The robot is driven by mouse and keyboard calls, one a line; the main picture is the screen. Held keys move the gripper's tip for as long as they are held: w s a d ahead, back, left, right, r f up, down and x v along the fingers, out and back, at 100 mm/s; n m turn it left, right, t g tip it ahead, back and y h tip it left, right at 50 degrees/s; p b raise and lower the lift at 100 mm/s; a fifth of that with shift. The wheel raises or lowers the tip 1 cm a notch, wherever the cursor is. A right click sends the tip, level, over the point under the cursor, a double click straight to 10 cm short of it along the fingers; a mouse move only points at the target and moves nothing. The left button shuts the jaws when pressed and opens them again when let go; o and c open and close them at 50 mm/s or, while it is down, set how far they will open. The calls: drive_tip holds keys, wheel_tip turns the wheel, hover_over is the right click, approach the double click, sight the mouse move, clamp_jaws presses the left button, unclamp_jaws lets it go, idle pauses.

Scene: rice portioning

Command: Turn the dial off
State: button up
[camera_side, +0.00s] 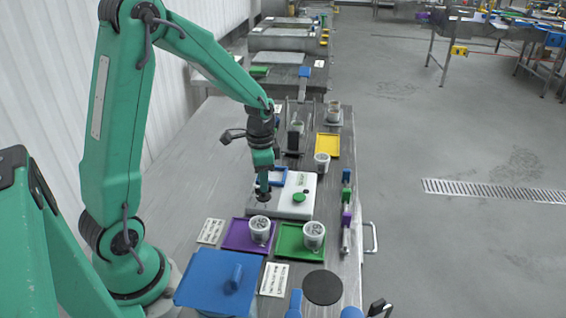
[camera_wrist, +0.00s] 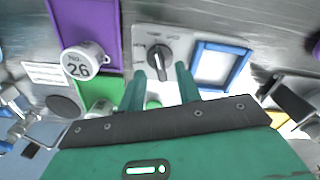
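The black dial (camera_wrist: 159,62) sits on the light grey panel of a white unit (camera_wrist: 190,45), with small markings around it that I cannot read. In the wrist view its grip bar runs roughly up and down, slightly tilted. My gripper (camera_wrist: 160,76) is open, its two green fingers apart on either side of the dial's near edge. I cannot tell whether they touch it. In the side view my gripper (camera_side: 263,193) points down over the white unit (camera_side: 285,207), and the dial is mostly hidden there.
A green button (camera_side: 299,197) and a blue square frame (camera_side: 277,176) are on the unit. A purple tray (camera_side: 232,236) and green tray (camera_side: 290,250) each hold a white cup. A blue-lidded box (camera_side: 215,280) stands nearer. A yellow tray (camera_side: 327,146) lies beyond.

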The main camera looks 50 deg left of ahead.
drive_tip(key=shift+f, duration=1.05)
clamp_jaws()
